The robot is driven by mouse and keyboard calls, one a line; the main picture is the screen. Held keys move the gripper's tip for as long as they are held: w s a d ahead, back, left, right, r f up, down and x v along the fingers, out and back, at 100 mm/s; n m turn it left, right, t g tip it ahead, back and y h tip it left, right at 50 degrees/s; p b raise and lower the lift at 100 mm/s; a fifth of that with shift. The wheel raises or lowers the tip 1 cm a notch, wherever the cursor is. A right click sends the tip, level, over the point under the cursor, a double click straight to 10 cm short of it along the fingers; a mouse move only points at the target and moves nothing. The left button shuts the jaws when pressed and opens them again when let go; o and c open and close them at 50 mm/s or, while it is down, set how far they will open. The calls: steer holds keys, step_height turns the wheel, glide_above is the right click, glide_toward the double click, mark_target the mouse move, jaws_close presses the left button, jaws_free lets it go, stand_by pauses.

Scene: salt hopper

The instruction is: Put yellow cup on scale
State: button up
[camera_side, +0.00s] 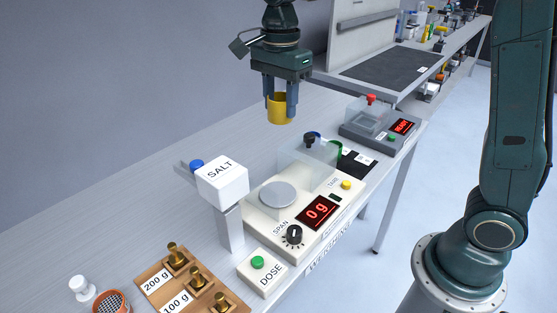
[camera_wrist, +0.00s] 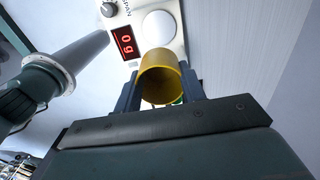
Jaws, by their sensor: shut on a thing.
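The yellow cup (camera_side: 280,109) is held upright between the fingers of my gripper (camera_side: 281,104), in the air above the bench. It also shows in the wrist view (camera_wrist: 159,75), with a finger on each side. My gripper is shut on it. The white scale (camera_side: 262,220) stands on the bench below and in front of the cup, with its round grey pan (camera_side: 278,195) bare. Its red display (camera_side: 319,211) reads 0 g. In the wrist view the pan (camera_wrist: 160,29) lies beyond the cup, apart from it.
A clear box with a black knob (camera_side: 309,155) stands behind the pan. The white SALT hopper (camera_side: 222,178) rises at the pan's left. A dark device (camera_side: 377,125) showing READY is at the back right. Brass weights (camera_side: 176,256) and a DOSE button box (camera_side: 262,272) are in front.

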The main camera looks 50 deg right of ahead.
steer(key=shift+a, duration=0.4)
step_height(320, 180, down, 20)
stand_by(1.0)
steer(key=shift+f, duration=0.1)
steer(key=o, duration=0.9)
steer(key=shift+o, duration=0.2)
step_height(320, 180, up, 12)
stand_by(0.6)
